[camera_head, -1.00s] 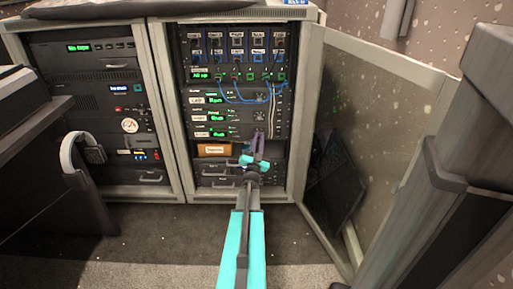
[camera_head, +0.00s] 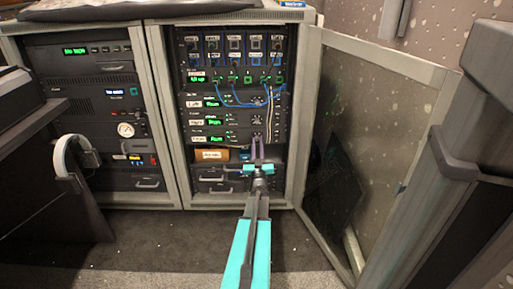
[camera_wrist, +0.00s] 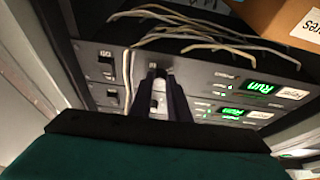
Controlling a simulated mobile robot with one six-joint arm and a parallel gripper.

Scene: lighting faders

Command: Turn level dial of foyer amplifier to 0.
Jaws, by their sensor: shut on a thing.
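Several similar amplifiers with green displays sit stacked in the open rack. The lowest amplifier (camera_head: 230,139) has a label and a green display at its left; its label is too small to read. My gripper (camera_head: 257,139) reaches the right part of this amplifier's front. In the wrist view, which shows the rack upside down, my gripper (camera_wrist: 158,76) is shut on a small knob at the panel. The fingers hide most of the knob, so its pointer and scale cannot be read. Green "Run" text (camera_wrist: 258,87) shows on the nearest panel.
An orange box (camera_head: 210,155) and a drawer sit below the amplifiers. Blue patch cables (camera_head: 228,97) hang above. Pale cables (camera_wrist: 200,38) cross near my fingers in the wrist view. The glass door (camera_head: 375,130) stands open at right; headphones (camera_head: 68,165) hang at left.

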